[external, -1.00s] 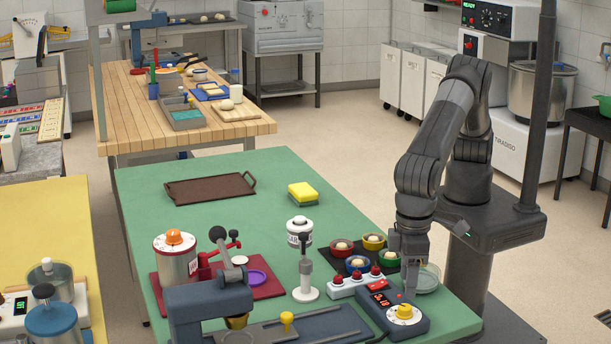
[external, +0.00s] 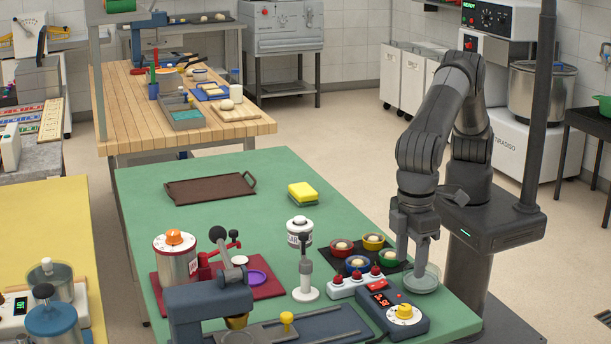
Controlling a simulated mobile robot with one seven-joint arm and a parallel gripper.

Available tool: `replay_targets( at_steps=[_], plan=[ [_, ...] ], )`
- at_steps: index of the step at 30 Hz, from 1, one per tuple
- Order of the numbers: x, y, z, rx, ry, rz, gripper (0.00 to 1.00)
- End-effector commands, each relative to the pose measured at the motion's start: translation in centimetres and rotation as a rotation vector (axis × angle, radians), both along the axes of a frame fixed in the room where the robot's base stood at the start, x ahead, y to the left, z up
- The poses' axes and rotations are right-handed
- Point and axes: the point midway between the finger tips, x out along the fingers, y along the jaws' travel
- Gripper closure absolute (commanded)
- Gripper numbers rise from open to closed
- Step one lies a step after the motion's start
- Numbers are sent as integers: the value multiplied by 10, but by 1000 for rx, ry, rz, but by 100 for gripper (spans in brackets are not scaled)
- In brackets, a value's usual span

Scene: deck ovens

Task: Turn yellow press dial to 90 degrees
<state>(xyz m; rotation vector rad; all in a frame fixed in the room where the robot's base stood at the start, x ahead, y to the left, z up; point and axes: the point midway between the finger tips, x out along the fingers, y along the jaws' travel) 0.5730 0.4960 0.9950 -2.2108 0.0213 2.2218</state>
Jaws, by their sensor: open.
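The yellow press dial (external: 404,312) sits on top of a dark blue control box (external: 378,312) at the front right of the green table. The box has a small red lit display (external: 381,299) that is too small to read surely. The dial's exact angle is also too small to tell. My gripper (external: 411,262) is above and behind the dial, pointing down, with its fingers apart and nothing seen between them. It is clear of the dial, near a shallow clear dish (external: 424,280).
A white strip with red knobs (external: 356,284) stands left of my gripper, by small coloured bowls (external: 373,241) on a dark mat. A grey-and-white stand (external: 305,280) and a blue press (external: 209,300) are further left. The table's back middle is mostly free.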

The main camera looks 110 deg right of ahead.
Motion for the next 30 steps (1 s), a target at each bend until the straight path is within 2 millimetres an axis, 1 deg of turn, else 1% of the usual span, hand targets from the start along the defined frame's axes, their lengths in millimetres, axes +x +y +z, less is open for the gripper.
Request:
replay_targets(
  at_steps=[3, 6, 9, 12, 16, 19, 30],
  plan=[
    [1, -1, 0, 3, 2, 238, 48],
    [1, -1, 1, 4, 1, 420, 48],
    [1, 0, 2, 6, -1, 556, 48],
    [1, 0, 2, 6, -2, 636, 48],
    [0, 0, -3, 5, -1, 672, 48],
    [0, 0, -14, 5, -2, 672, 48],
    [0, -1, -83, 5, -1, 670, 48]
  ],
)
